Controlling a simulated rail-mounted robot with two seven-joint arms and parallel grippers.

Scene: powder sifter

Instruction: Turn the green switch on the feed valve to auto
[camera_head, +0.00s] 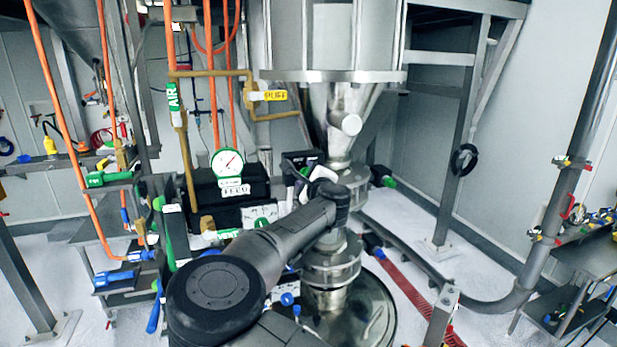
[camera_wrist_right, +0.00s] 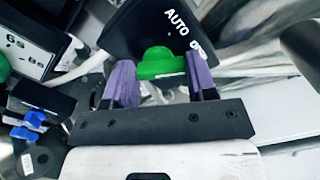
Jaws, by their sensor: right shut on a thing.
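In the head view my right gripper (camera_head: 303,190) is at the black box (camera_head: 303,157) beside the metal column. My left gripper is not in view.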

